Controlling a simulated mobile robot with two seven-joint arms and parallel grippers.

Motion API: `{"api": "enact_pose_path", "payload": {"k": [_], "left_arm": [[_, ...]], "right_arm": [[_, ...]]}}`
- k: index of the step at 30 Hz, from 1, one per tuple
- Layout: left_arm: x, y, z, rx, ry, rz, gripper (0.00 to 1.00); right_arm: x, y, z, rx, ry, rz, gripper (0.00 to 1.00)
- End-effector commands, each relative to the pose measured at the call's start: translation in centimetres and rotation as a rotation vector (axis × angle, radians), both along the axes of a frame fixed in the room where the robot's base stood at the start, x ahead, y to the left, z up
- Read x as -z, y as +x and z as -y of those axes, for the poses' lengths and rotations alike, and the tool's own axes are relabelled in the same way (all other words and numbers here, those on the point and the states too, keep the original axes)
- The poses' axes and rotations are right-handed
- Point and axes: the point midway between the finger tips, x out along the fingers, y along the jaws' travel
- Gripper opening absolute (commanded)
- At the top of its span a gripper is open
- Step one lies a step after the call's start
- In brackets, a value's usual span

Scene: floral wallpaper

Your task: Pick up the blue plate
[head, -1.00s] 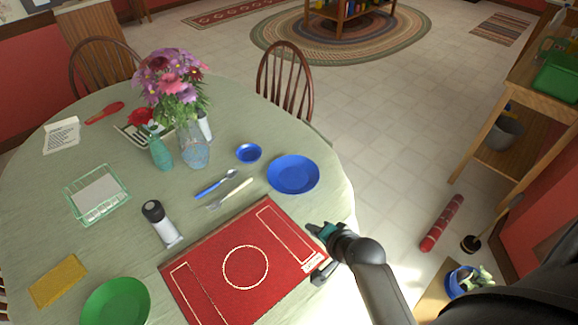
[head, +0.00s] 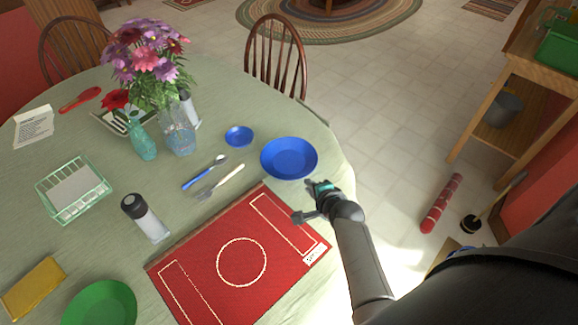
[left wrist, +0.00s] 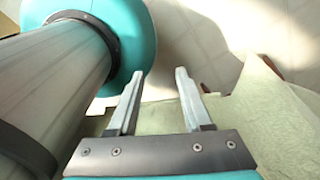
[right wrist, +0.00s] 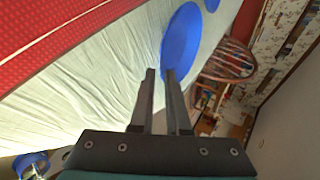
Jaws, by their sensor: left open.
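The blue plate (head: 289,158) lies flat on the green-clothed round table (head: 205,135), near its right edge. My right gripper (head: 304,201) is just in front of the plate in the head view, empty and open, and looks apart from it. In the right wrist view, the blue plate (right wrist: 181,42) lies beyond the open fingertips (right wrist: 160,74). My left gripper (left wrist: 158,72) is open and empty in the left wrist view, with green cloth and floor behind it. It is out of the head view.
A red placemat (head: 215,285) lies by my right gripper. A small blue bowl (head: 239,136), a blue-handled spoon (head: 203,174) and a fork (head: 220,181) lie left of the plate. A shaker (head: 146,218), flower vase (head: 178,130) and green plate (head: 100,304) stand farther left.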

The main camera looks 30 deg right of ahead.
Motion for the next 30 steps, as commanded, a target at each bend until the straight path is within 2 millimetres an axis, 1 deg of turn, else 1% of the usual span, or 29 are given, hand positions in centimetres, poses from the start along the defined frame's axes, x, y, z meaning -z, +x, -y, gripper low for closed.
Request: {"api": "enact_pose_path", "payload": {"k": [1,6,10,19,30], "left_arm": [[1.0,0.1,-0.1,0.000,0.001,0.001,0.50],[2.6,0.4,-0.1,0.000,0.002,0.007,0.50],[3.4,0.7,-0.1,-0.001,0.002,0.011,0.50],[4.3,0.8,-0.1,-0.002,0.001,0.013,0.50],[8.2,0.8,-0.2,-0.002,0.002,0.013,0.50]], "right_arm": [[0.7,0.5,0.1,0.000,-0.002,0.002,0.14],[1.7,1.8,0.3,-0.001,-0.002,0.001,0.14],[2.2,2.5,0.4,-0.001,-0.001,0.000,0.14],[2.5,3.2,0.5,-0.001,-0.003,0.000,0.14],[4.4,5.5,1.0,0.000,-0.002,0.001,0.14]]}}
